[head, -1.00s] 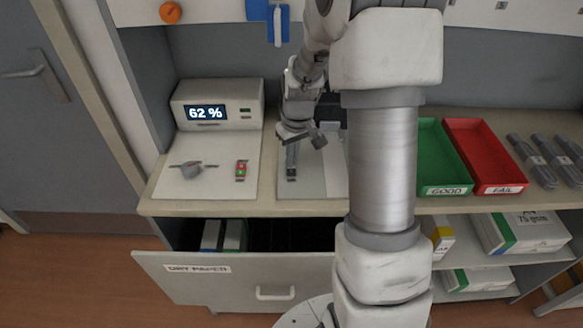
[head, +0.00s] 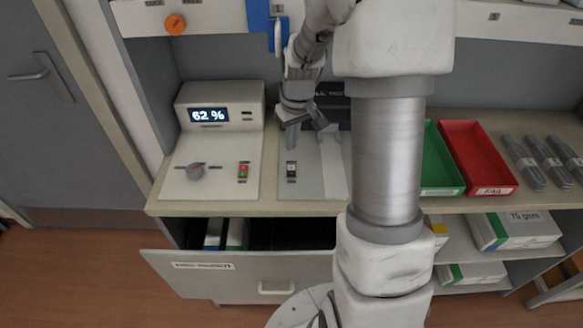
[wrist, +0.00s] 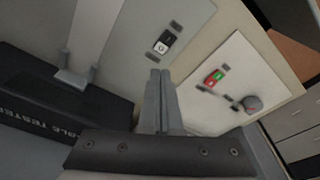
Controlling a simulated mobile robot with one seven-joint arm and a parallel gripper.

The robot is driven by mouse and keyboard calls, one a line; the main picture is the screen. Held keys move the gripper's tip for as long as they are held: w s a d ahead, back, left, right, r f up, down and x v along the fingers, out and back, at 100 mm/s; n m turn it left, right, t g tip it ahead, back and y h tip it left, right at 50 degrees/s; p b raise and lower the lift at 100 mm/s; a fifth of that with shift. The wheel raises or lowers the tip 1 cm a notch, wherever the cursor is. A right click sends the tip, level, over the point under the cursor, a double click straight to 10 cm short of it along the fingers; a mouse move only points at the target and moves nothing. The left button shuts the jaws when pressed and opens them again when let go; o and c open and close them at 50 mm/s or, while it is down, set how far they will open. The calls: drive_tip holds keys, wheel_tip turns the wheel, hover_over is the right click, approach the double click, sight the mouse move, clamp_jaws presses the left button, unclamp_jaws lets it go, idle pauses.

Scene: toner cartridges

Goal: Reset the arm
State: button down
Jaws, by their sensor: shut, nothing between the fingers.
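My gripper (head: 291,140) is above the pale panel (head: 313,185) of the tester in the head view, just behind a small black-and-white rocker switch (head: 291,169). In the wrist view my gripper (wrist: 160,75) has its two fingers together with nothing between them. The same switch shows in the wrist view (wrist: 164,42), beyond the fingertips and apart from them. My arm crosses the middle of the head view and hides part of the bench.
A display unit (head: 220,105) reading 62 % stands left, with a knob (head: 196,171) and a red-green switch (head: 243,171). A drawer (head: 240,276) is open below. Green (head: 441,188) and red (head: 493,189) trays and several grey cartridges (head: 546,163) are right.

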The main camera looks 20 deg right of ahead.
idle(0.3)
drive_tip(key=s+a+r+t, duration=0.1)
drive_tip(key=s+a+r, duration=0.2)
drive_tip(key=s+r, duration=0.3)
drive_tip(key=s+a+r+t, duration=0.1)
drive_tip(key=s+a+r, duration=0.2)
drive_tip(key=r, duration=0.4)
drive_tip(key=s+a+r+t, duration=0.1)
drive_tip(key=s+r, duration=0.1)
drive_tip(key=s, duration=0.4)
drive_tip(key=s+a+r+m, duration=0.1)
drive_tip(key=s+a+r, duration=0.1)
drive_tip(key=s, duration=0.5)
drive_tip(key=shift+s+a+r+t, duration=0.15)
drive_tip(key=shift+a+r+t, duration=0.2)
drive_tip(key=shift+r, duration=0.3)
